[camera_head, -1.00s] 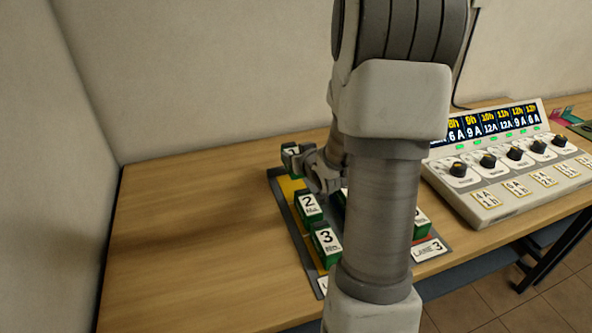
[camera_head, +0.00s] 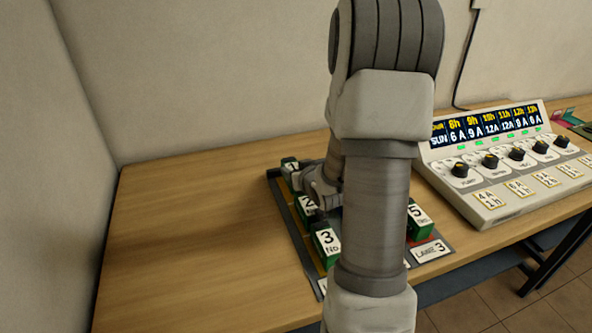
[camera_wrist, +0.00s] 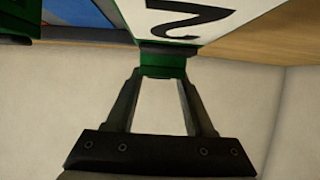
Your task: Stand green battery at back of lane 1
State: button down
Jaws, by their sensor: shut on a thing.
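A green battery with a white "1" label (camera_head: 291,166) is at the back end of the left lane in the tray (camera_head: 283,205). It looks upright; whether its base touches the tray floor is hidden. In the wrist view my fingertips (camera_wrist: 163,75) close on a small green part (camera_wrist: 163,65). The green battery labelled "2" (camera_head: 306,203) stands just in front, partly covered by my gripper. Its label (camera_wrist: 190,18) is large in the wrist view.
Battery "3" (camera_head: 326,241) stands in front of battery "2". Battery "5" (camera_head: 419,221) is in the right lane, behind the LANE 3 plate (camera_head: 431,250). My arm hides the middle lane. A charger panel (camera_head: 490,170) stands to the right. The table's left side is clear.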

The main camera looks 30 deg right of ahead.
jog(key=shift+f, duration=0.15)
jog(key=shift+c, duration=1.4)
grip_release()
jog(key=shift+s+f, duration=0.1)
jog(key=shift+f, duration=0.05)
